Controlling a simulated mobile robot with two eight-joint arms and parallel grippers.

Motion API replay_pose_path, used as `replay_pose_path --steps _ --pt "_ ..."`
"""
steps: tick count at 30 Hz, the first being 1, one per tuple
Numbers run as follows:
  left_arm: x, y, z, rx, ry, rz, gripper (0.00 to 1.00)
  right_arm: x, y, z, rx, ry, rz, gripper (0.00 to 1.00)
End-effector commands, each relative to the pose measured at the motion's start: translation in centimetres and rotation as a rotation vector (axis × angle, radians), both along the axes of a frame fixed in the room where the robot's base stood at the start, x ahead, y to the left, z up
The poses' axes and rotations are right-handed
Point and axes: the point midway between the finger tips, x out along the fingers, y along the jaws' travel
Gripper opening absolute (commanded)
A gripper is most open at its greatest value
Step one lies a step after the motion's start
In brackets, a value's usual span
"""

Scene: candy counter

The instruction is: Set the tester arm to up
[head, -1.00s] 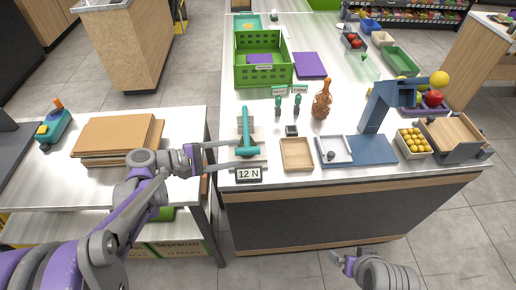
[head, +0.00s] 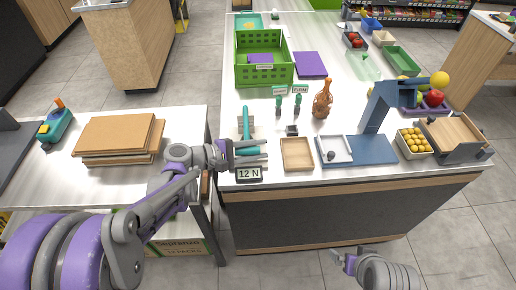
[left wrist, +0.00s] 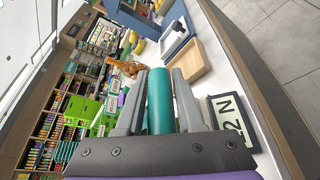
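The tester stands at the near left end of the counter, with a teal tester arm (head: 246,122) and a "12 N" display (head: 249,174) in front. The tester arm's tilt is hard to judge from the head view. My left gripper (head: 252,152) is at the near end of the tester arm, one finger on each side. In the left wrist view the teal bar (left wrist: 160,105) lies between the fingers, with narrow gaps still showing. The "12 N" display (left wrist: 230,118) is beside the right finger there. My right gripper (head: 341,260) is low in front of the counter, away from the tester.
A wooden tray (head: 297,154) and a blue stand (head: 372,150) lie right of the tester. Two small dark-green-handled items and an orange bottle (head: 322,102) stand behind. A green crate (head: 264,60) is farther back. Brown boards (head: 115,134) lie on the left table.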

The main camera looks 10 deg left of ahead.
Motion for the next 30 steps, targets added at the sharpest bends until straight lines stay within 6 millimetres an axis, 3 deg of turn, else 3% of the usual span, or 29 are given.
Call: replay_pose_path --steps 1,5,30 --pt "-0.03 0.0 -0.03 0.001 0.001 -0.001 0.24 0.0 0.0 0.0 0.0 0.0 0.0 1.0" --pt "-0.05 0.0 -0.05 0.001 0.001 -0.001 0.0 0.0 0.0 0.0 0.0 0.0 0.0 1.0" --pt "-0.14 -0.03 -0.15 0.003 0.003 -0.003 0.0 -0.01 0.0 -0.03 0.0 0.0 0.0 1.0"
